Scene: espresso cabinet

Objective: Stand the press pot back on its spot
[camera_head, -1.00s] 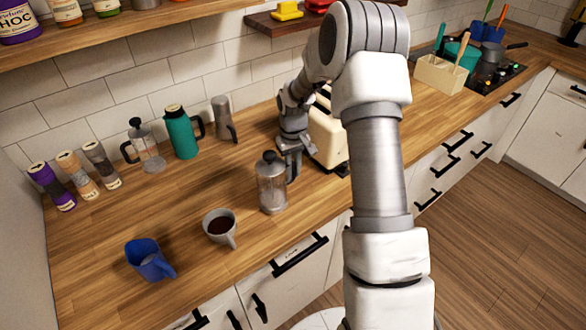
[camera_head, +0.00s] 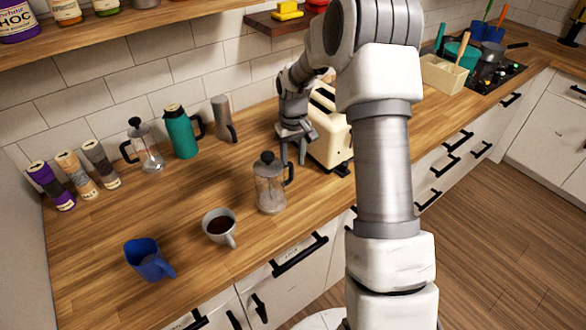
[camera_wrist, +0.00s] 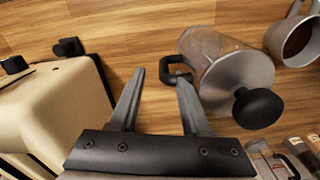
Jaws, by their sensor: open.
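A glass press pot with a grey lid and dark knob (camera_head: 270,188) stands upright on the counter, near its front edge. Its dark handle points right, toward my gripper. In the wrist view the press pot (camera_wrist: 222,68) is at upper right, its handle by my right fingertip. My gripper (camera_head: 293,156) is open and empty, just behind and right of the pot; its two fingers (camera_wrist: 158,75) are spread apart in the wrist view. A second, similar press pot (camera_head: 148,150) stands at the back left by the wall. No marked spot can be made out.
A cream toaster (camera_head: 330,135) stands close right of my gripper. A cup of dark coffee (camera_head: 219,225) and a blue jug (camera_head: 148,260) are left of the pot. A teal flask (camera_head: 182,135) and grey pitcher (camera_head: 222,120) stand behind. The mid-left counter is clear.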

